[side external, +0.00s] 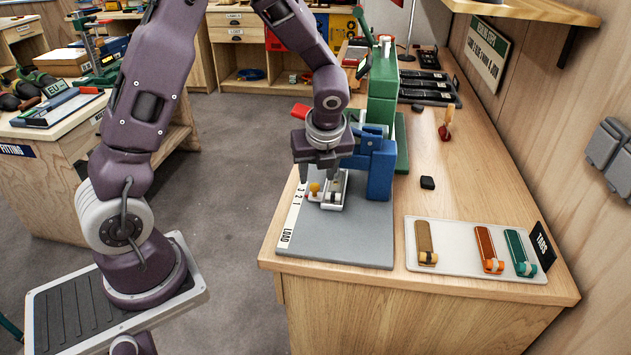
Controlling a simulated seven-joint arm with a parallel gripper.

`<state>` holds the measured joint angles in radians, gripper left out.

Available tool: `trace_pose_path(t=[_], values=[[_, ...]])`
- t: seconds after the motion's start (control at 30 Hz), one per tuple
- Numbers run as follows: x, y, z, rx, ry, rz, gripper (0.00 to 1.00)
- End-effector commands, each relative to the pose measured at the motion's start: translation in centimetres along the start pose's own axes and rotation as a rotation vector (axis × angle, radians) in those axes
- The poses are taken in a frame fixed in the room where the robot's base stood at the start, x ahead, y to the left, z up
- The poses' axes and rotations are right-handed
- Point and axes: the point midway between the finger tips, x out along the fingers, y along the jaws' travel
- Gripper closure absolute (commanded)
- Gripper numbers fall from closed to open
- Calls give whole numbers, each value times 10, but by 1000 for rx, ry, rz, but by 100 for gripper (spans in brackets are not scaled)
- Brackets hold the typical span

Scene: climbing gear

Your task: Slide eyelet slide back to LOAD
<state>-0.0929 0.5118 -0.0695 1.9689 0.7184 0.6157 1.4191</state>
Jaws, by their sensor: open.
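A white scale strip (292,215) on the plate's left edge reads 3, 2, 1 and LOAD, with LOAD at the near end. The slide stands beside the numbers, farther back than LOAD. My gripper (322,180) is open above the slide and points down, its fingers close to the knob. Whether a finger touches the knob or slide I cannot tell.
A blue block (381,170) and a green press (382,90) stand right behind my gripper. A white tray (460,265) at the right holds brown, orange and green tabs. The plate's near part is clear.

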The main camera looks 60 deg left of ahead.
Motion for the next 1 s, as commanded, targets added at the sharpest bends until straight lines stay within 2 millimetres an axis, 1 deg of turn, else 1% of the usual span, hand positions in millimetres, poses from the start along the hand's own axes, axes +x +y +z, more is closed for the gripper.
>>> trace_pose_path(t=[0.03, 0.1, 0.2, 0.3, 0.5, 0.57, 0.6, 0.73, 1.0], values=[[10, 1, -1, 0, 2, 4, 57], [23, 1, -1, -1, 2, 4, 57], [35, 1, 0, -3, 1, 2, 57], [40, 1, 0, -4, 1, 1, 57], [41, 0, 0, -5, 0, 0, 57], [40, 0, 0, -5, 0, 0, 66], [40, 0, 0, -6, 0, 0, 74], [40, 0, 0, -6, 1, 0, 100], [40, 0, 0, -6, 0, 0, 100]])
